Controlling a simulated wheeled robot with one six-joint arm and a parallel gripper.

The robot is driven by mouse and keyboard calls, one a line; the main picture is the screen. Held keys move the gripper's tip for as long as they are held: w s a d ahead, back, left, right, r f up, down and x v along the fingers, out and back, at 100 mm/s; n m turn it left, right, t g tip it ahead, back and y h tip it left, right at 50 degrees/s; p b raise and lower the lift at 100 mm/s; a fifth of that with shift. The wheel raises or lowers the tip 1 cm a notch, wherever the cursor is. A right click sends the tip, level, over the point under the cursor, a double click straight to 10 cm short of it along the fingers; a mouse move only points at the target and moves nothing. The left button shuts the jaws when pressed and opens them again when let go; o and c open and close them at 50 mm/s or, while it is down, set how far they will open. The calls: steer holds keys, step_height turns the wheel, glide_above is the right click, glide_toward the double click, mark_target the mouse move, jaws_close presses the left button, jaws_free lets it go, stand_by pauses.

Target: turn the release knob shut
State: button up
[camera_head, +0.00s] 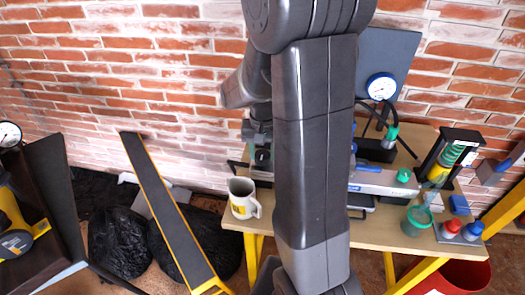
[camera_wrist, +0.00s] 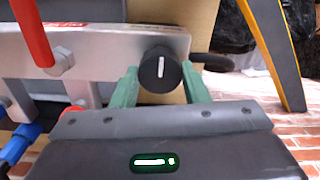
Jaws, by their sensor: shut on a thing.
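The release knob (camera_wrist: 160,70) is a round black knob with a white line on its face. It sits at the end of a silver metal body (camera_wrist: 112,45) in the wrist view. The white line stands nearly upright in that view. My gripper (camera_wrist: 159,76) has two green fingers, one on each side of the knob, and is shut on it. In the head view my arm covers the middle of the bench, and the knob cannot be made out there. The silver body (camera_head: 378,182) shows to the right of my arm.
A mug (camera_head: 241,198) stands on the wooden bench (camera_head: 455,245) close left of my arm. A gauge (camera_head: 381,87), a green cup (camera_head: 416,221) and red- and blue-capped bottles (camera_head: 461,230) are to the right. A brick wall stands behind. A dark yellow-edged beam (camera_head: 167,205) is at left.

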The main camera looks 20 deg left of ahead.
mark_target(263, 154)
stand_by(0.4)
steer(key=o, duration=1)
step_height(263, 154, up, 14)
steer(key=shift+d+f+p, duration=0.1)
steer(key=shift+p, duration=0.35)
step_height(263, 154, down, 14)
steer(key=shift+r+b, duration=0.1)
steer(key=shift+b, duration=0.35)
